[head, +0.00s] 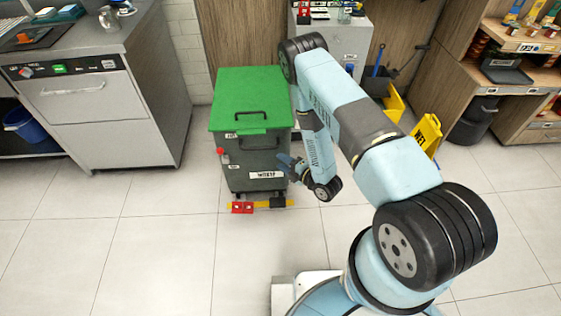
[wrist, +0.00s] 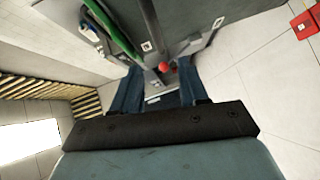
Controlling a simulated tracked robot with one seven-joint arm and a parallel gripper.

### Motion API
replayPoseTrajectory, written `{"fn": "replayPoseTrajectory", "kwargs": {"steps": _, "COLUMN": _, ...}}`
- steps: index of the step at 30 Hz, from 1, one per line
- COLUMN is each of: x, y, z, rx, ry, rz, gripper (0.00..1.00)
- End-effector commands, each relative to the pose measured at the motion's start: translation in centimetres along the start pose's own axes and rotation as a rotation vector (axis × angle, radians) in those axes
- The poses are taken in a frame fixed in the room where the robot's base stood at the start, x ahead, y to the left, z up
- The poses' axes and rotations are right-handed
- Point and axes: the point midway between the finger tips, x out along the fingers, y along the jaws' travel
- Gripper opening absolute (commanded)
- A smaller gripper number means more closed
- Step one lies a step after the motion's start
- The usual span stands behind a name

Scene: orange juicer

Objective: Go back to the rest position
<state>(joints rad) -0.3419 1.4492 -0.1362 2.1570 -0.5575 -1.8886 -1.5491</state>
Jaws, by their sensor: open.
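My gripper (head: 290,166) is at the end of my light-blue arm, beside the right front side of a dark waste bin (head: 258,158) in the head view. The bin's green lid (head: 250,95) is shut. In the wrist view my gripper (wrist: 160,88) shows two dark blue fingers spread apart with nothing between them. The bin's grey wall and a red knob (wrist: 164,66) show past the fingers. The knob (head: 221,150) is also on the bin's front left in the head view. Whether a fingertip touches the bin, I cannot tell.
A steel counter unit (head: 90,110) stands at the left, and a grey cabinet (head: 335,45) behind the bin. Yellow floor signs (head: 427,133) stand behind my arm at the right, near wooden shelves (head: 510,75). The tiled floor (head: 150,250) at front left is clear.

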Motion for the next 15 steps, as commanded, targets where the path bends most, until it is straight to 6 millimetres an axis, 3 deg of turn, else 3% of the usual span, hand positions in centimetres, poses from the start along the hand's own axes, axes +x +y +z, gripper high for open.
{"fn": "replayPoseTrajectory", "kwargs": {"steps": 15, "x": 0.26, "y": 0.44, "z": 0.34, "rx": 0.003, "ry": -0.006, "rz": -0.004, "gripper": 0.43}}
